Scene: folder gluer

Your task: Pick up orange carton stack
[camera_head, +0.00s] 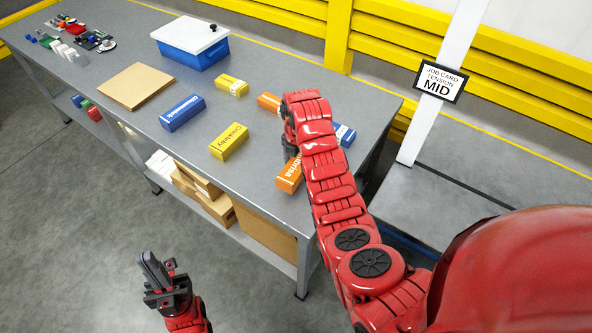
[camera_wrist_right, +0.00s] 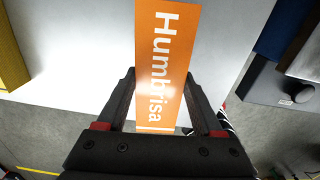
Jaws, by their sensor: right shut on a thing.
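An orange carton stack (camera_head: 289,176) with white lettering is at the table's front edge, partly hidden by my right arm. In the right wrist view the orange carton stack (camera_wrist_right: 166,50) reads "Humbrisa" and lies between the two fingers. My right gripper (camera_wrist_right: 160,76) is shut on it. Whether it is clear of the tabletop cannot be told. A second orange carton (camera_head: 268,101) lies farther back, beside my right arm. My left gripper (camera_head: 154,270) is in front of the table, low and away from the cartons; its finger gap cannot be made out.
Yellow cartons (camera_head: 229,141) and (camera_head: 232,86), a blue carton (camera_head: 182,113) and another blue carton (camera_head: 345,135) lie on the grey table (camera_head: 290,80). A brown board (camera_head: 136,86) and a blue box with white lid (camera_head: 190,42) stand farther left. Yellow rails (camera_head: 375,45) run behind.

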